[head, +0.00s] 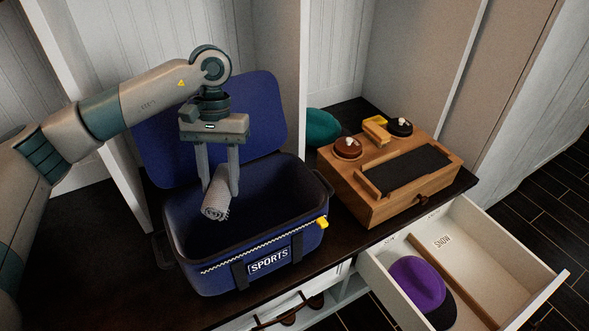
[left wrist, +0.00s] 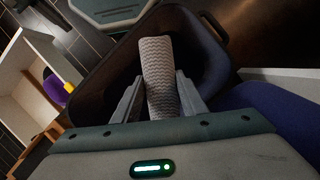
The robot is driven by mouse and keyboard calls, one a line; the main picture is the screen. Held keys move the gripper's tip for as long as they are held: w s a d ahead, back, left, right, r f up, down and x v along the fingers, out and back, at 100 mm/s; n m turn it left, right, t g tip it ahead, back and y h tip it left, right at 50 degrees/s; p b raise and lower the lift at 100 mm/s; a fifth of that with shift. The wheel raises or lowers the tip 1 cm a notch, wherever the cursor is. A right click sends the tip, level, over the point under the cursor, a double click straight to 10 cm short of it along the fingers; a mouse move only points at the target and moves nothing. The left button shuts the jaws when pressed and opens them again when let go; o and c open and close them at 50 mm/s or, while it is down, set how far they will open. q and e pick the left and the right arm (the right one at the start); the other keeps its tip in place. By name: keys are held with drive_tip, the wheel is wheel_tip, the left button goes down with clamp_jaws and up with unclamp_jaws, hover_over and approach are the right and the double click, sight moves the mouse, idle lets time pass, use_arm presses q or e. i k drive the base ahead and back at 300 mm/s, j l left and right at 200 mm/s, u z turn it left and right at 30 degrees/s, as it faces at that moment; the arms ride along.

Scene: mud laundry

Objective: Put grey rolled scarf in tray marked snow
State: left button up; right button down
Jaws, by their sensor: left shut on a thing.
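The grey rolled scarf (head: 215,207) has a knitted zigzag pattern, which shows in the left wrist view (left wrist: 160,75). My left gripper (head: 220,188) points down and is shut on the scarf, with one finger on each side. It holds the scarf tilted over the mouth of the open blue SPORTS bag (head: 268,262); I cannot tell if it touches the bag. The label SNOW (head: 442,242) is in the right compartment of a pulled-out white drawer (head: 540,290), and that compartment looks empty. My right gripper is not in view.
A wooden box (head: 375,205) with brown and black round items stands between bag and drawer. A teal item (head: 323,126) is behind it. The bag's lid (head: 260,110) stands open.

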sight(471, 271)
drive_tip(key=l+z, duration=0.1)
drive_tip(key=z, duration=0.35)
drive_tip(key=l+z, duration=0.1)
drive_tip(key=z, duration=0.3)
drive_tip(key=l+z, duration=0.1)
drive_tip(key=z, duration=0.35)
drive_tip(key=l+z, duration=0.1)
drive_tip(key=z, duration=0.75)
drive_tip(key=i+l+z, duration=0.1)
drive_tip(key=z, duration=0.15)
drive_tip(key=i+z, duration=0.25)
drive_tip(key=i+u, duration=0.25)
drive_tip(key=i, duration=0.15)
drive_tip(key=i+u, duration=0.25)
drive_tip(key=u, duration=0.15)
drive_tip(key=i+u, duration=0.2)
drive_tip(key=u, duration=0.2)
drive_tip(key=i+l+u, duration=0.2)
drive_tip(key=u, duration=0.6)
drive_tip(key=i+l+u, duration=0.1)
drive_tip(key=u, duration=0.25)
drive_tip(key=l+u, duration=0.2)
drive_tip(key=u, duration=0.2)
drive_tip(key=i, duration=0.05)
